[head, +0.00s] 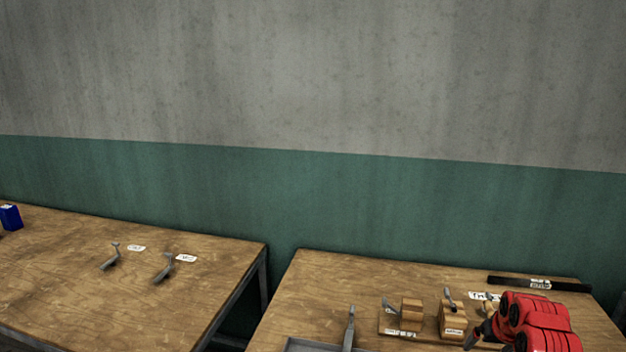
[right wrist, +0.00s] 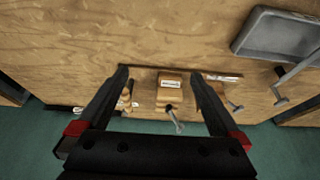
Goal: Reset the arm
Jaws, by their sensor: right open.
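My right arm, red and black, enters the head view at the lower right, over the right table (head: 330,275). Its gripper shows in the right wrist view (right wrist: 158,76) as two black fingers, spread wide and with nothing held between them. A wooden block with a white label (right wrist: 171,82) and a metal tool behind it lie in line with the gap between the fingers. I cannot tell the exact height of the fingers above the table. In the head view the arm hides part of the table. My left gripper is in neither view.
The right table holds wooden blocks (head: 452,322), (head: 411,307), a metal lever (head: 349,328), a grey tray (right wrist: 275,38) and a black bar (head: 540,284). The left table (head: 60,270) carries two metal tools (head: 110,257), (head: 164,268) and a blue box (head: 10,217). A gap separates the tables.

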